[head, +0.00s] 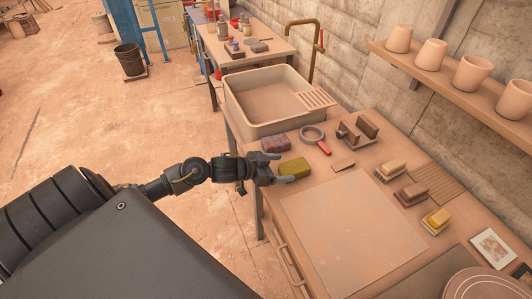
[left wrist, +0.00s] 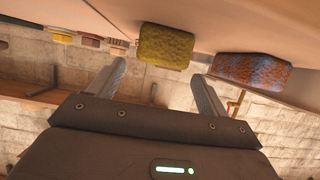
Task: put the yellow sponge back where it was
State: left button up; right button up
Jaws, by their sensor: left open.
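The yellow sponge (head: 295,168), olive-yellow and block-shaped, lies on the table near its left edge, just below a reddish-blue patterned block (head: 275,143). My left gripper (head: 278,168) is open at the table's left edge, its fingers pointing at the sponge. In the left wrist view the sponge (left wrist: 165,46) shows just beyond the gap between the two fingertips (left wrist: 160,72). I cannot tell whether a finger touches it. The patterned block (left wrist: 252,71) shows to the right there. My right gripper is not in view.
A basin (head: 250,119) stands behind the sponge. A large pale board (head: 350,225) covers the table in front. Brushes, one with a yellow block (head: 437,217), sit further right.

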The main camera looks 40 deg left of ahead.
pick_arm(q)
jog(key=v, duration=0.7)
jog(key=shift+b, duration=0.3)
jog(key=shift+w, duration=0.1)
